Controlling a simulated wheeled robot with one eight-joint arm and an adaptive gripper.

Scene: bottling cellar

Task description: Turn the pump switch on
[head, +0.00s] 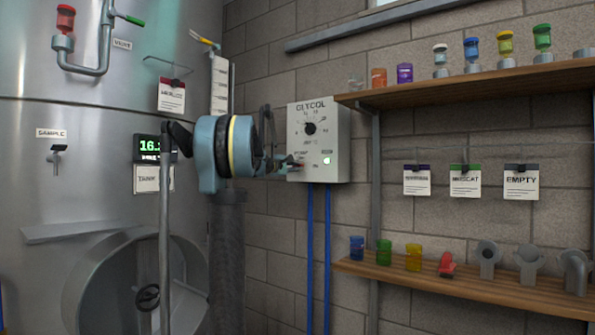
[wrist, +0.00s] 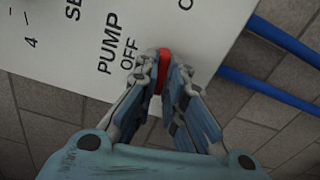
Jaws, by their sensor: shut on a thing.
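The red pump switch (wrist: 164,58) sits on the light control box (wrist: 90,30) beside the printed words PUMP and OFF. In the wrist view my gripper (wrist: 164,76) has its two fingers closed around the red lever, which hides part of it. I cannot tell which way the lever is set. In the head view the GLYCOL box (head: 338,120) hangs on the block wall with a black dial (head: 310,128) above. My gripper (head: 291,163) reaches its lower left face, and the switch is barely visible there.
A pale indicator (head: 327,160) shows at the box's lower right. Two blue pipes (head: 318,250) run down below it. A steel tank (head: 90,210) stands left. Wooden shelves with coloured jars and fittings (head: 470,285) are on the right.

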